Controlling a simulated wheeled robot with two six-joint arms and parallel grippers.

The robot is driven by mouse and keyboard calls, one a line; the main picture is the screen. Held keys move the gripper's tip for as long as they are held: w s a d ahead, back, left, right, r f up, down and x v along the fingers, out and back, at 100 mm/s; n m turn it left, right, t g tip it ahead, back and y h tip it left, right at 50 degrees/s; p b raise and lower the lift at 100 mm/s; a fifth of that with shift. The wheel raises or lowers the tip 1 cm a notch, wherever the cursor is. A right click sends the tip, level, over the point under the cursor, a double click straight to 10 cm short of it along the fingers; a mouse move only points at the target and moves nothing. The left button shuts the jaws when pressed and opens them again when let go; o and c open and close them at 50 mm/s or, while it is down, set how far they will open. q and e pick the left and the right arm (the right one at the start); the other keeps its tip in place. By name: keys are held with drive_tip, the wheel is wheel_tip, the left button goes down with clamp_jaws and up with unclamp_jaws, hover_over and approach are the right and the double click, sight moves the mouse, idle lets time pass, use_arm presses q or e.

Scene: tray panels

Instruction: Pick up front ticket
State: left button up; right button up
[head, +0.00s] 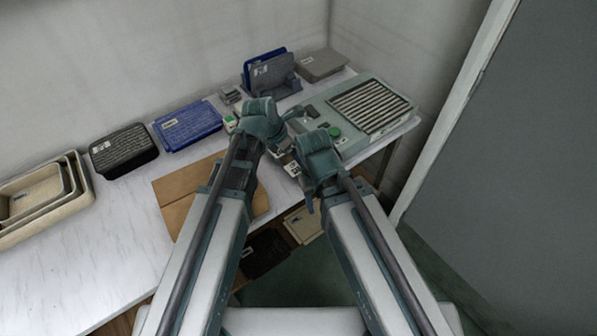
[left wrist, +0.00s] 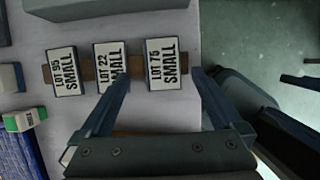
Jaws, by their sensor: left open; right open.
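Three white tickets stand in a row on a brown strip (left wrist: 135,69) in the left wrist view: LOT 55 SMALL (left wrist: 63,71), LOT 22 SMALL (left wrist: 110,68) and LOT 75 SMALL (left wrist: 164,63). The LOT 75 ticket is nearest the table edge. My left gripper (left wrist: 160,80) is open, its fingers either side of the LOT 75 ticket in the picture; contact is not visible. One finger overlaps the LOT 22 ticket's edge. In the head view a ticket (head: 292,169) shows between my left gripper (head: 281,135) and my open right gripper (head: 305,185).
A grey-green machine (head: 337,100) with a slatted panel stands behind the grippers. A blue tray (head: 188,125), a black tray (head: 123,150) and nested beige trays (head: 40,198) line the wall. Brown board (head: 185,190) lies near the table edge. The white table (head: 90,250) is clear at front left.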

sight(296, 167)
use_arm(q)
drive_tip(key=shift+d+f+b, duration=0.1)
drive_tip(key=shift+f+b, duration=0.55)
drive_tip(key=b+x, duration=0.3)
drive_tip(key=x, duration=0.1)
drive_tip(key=shift+s+b, duration=0.25)
drive_tip(key=shift+b, duration=0.1)
drive_tip(key=shift+f, duration=0.15)
drive_tip(key=c, duration=1.3)
drive_tip(key=shift+o, duration=0.2)
